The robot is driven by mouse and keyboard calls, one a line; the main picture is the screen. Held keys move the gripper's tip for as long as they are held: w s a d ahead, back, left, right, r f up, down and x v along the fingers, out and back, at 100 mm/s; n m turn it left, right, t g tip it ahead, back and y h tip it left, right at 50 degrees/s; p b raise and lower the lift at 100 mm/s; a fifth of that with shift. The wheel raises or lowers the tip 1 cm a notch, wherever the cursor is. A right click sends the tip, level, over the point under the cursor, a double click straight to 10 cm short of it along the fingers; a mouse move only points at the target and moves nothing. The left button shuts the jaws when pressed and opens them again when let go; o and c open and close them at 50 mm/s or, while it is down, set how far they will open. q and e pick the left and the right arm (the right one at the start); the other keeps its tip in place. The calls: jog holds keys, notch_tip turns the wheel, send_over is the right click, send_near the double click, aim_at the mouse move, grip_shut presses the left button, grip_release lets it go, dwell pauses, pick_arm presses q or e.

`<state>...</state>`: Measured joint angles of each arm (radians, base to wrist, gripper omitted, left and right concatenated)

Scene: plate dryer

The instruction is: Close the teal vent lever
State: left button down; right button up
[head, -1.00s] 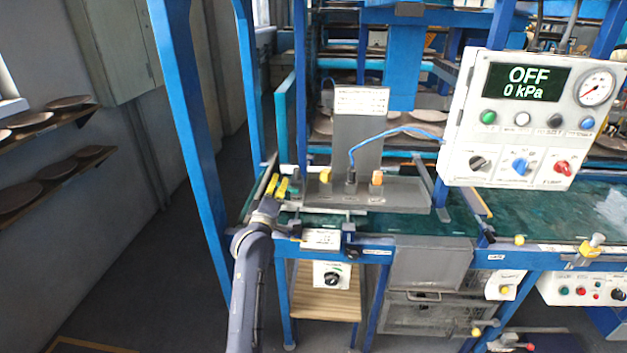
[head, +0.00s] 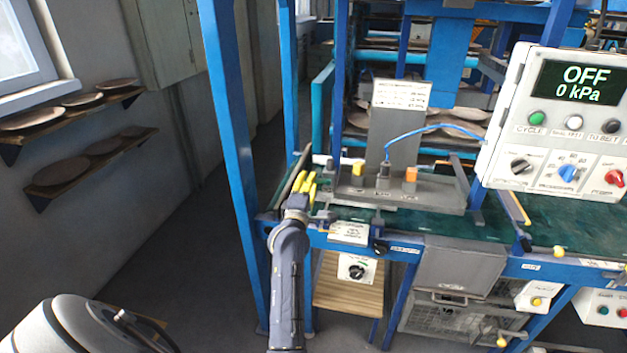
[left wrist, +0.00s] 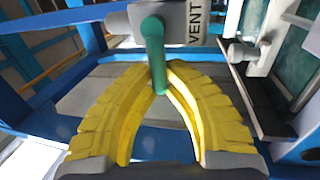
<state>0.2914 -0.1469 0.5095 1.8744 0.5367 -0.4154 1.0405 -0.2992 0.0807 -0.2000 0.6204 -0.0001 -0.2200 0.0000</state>
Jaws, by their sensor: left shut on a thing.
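The teal vent lever (left wrist: 153,48) shows in the left wrist view as a rounded green handle beside a grey plate lettered "VENT" (left wrist: 196,22). The yellow fingers of my left gripper (left wrist: 160,88) are shut on its lower end. In the head view my left gripper (head: 304,187) is at the left end of the grey fixture (head: 430,190) on the blue frame, and its fingers and the fixture largely hide the lever there. My right gripper is not in view.
A control panel (head: 560,125) at the right reads "OFF 0 kPa". Orange (head: 411,174) and yellow (head: 358,168) fittings stand on the fixture right of my gripper. A blue upright (head: 232,170) stands close to its left. Floor is clear beyond that upright.

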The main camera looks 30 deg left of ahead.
pick_arm(q)
jog(key=c, duration=1.4)
grip_release()
jog(key=shift+r, duration=5)
jog(key=shift+o, duration=0.3)
